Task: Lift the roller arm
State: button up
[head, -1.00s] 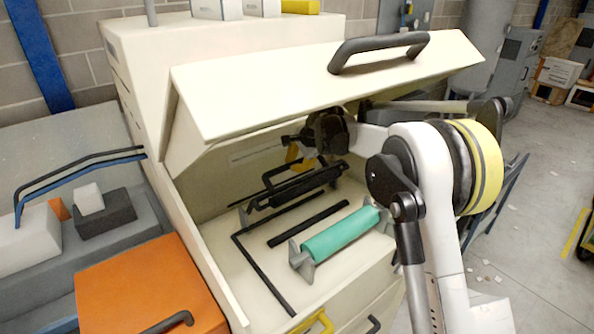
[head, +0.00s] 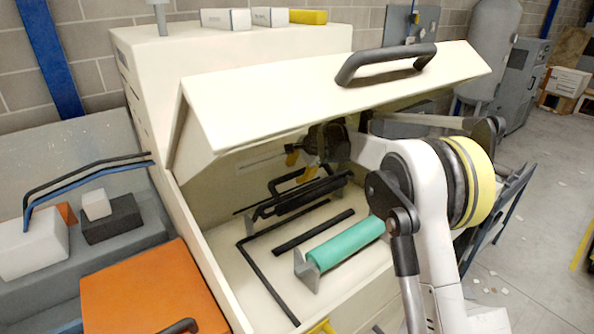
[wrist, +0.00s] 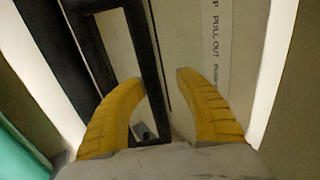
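The roller arm, a black bar assembly with a loop handle (head: 301,197), lies low inside the open cream machine, behind the teal roller (head: 345,244). My gripper (head: 300,170), with yellow fingers, is under the raised lid, just above and behind the loop. In the wrist view my gripper (wrist: 160,80) is open, its fingers well apart. A black bar of the loop (wrist: 149,70) runs between the fingers, nearer the left one, and is not clamped. I cannot tell whether the left finger touches it. The teal roller shows at the wrist view's lower left edge.
The raised cream lid (head: 330,95) with its dark handle hangs over my arm. The compartment's side walls are close. A strip printed "PULL OUT" (wrist: 215,45) shows behind the fingers. An orange cover (head: 150,290) stands at left; open floor is at right.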

jog(key=shift+w, duration=0.1)
jog(key=shift+s+d+r, duration=0.2)
jog(key=shift+s+r, duration=0.2)
jog(key=shift+r, duration=0.05)
send_near(315, 193)
jog(key=x, duration=0.5)
jog(key=shift+s+a, duration=0.1)
